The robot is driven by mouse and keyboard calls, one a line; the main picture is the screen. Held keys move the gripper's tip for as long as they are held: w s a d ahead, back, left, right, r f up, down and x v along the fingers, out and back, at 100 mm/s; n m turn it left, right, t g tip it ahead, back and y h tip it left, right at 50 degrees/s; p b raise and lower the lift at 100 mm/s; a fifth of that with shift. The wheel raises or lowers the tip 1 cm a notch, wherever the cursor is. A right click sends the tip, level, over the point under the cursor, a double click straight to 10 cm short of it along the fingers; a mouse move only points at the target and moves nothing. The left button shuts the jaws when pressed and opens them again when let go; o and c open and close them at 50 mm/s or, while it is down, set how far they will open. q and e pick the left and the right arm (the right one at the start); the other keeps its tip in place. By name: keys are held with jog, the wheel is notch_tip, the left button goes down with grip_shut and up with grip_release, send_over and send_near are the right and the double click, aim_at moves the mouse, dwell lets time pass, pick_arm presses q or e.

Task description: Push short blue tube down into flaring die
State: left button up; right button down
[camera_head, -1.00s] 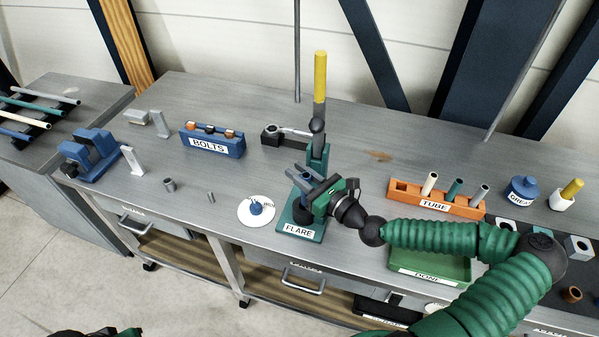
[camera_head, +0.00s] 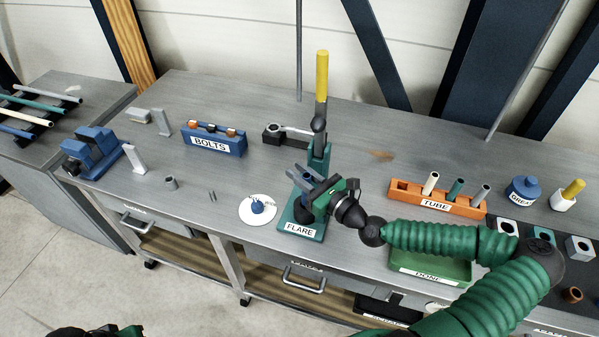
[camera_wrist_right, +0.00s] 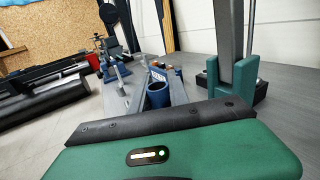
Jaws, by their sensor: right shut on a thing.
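The green flaring press labelled FLARE (camera_head: 300,230) stands near the front edge of the bench, with a yellow-handled lever (camera_head: 321,78) upright behind it. My right gripper (camera_head: 318,192) is over its base, shut on the short blue tube (camera_head: 309,183). In the right wrist view the tube's open upper end (camera_wrist_right: 158,95) shows beyond the dark finger edge, roughly upright. The gripper hides the tube's lower end and the die, so I cannot tell how deep the tube sits.
A white disc with a blue knob (camera_head: 257,208) lies just left of the press. The orange TUBE rack (camera_head: 408,197) and the green DONE tray (camera_head: 430,270) are to the right. The blue BOLTS holder (camera_head: 213,146) is back left.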

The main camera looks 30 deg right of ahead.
jog(key=shift+f+b, duration=2.7)
jog(key=shift+f, duration=0.5)
jog(key=c, duration=1.2)
grip_release()
jog(key=shift+o, duration=0.2)
